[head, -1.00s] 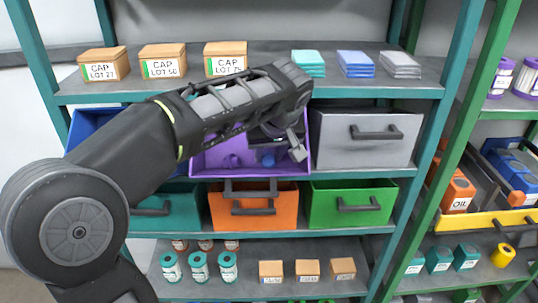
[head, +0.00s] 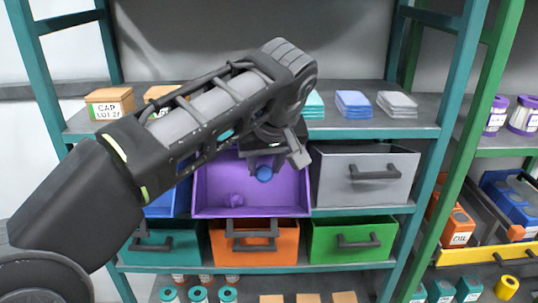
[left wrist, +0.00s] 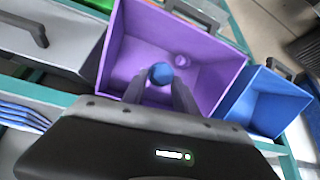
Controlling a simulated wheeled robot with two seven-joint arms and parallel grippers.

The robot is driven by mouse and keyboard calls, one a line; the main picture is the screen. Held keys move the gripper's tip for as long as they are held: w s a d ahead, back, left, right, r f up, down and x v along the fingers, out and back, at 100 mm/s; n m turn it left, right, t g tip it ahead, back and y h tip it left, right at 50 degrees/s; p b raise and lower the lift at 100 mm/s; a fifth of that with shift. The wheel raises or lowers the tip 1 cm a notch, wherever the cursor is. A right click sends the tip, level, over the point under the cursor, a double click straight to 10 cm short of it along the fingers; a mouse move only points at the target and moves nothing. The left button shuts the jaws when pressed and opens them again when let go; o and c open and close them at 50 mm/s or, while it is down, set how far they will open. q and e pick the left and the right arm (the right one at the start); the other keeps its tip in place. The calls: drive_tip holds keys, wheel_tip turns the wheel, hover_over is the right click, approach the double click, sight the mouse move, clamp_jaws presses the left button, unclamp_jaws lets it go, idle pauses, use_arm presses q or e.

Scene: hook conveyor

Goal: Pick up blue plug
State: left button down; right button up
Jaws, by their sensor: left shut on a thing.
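The blue plug (head: 264,173) is a small round blue piece held at the fingertips of my left gripper (head: 267,166), in front of the open purple bin. In the left wrist view the blue plug (left wrist: 160,74) shows between the two dark fingers (left wrist: 158,88), which are shut on it. My right gripper is in neither view.
A grey bin (head: 362,187) stands right of the purple one and a blue bin (left wrist: 268,103) on its other side. Orange (head: 255,243) and green (head: 350,240) bins sit below. Boxes and stacked packs (head: 353,104) stand on the shelf above.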

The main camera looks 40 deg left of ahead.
use_arm(q)
drive_tip(key=s+d+p, duration=0.1)
drive_tip(key=s+d, duration=0.5)
drive_tip(key=s, duration=0.6)
drive_tip(key=shift+s, duration=0.2)
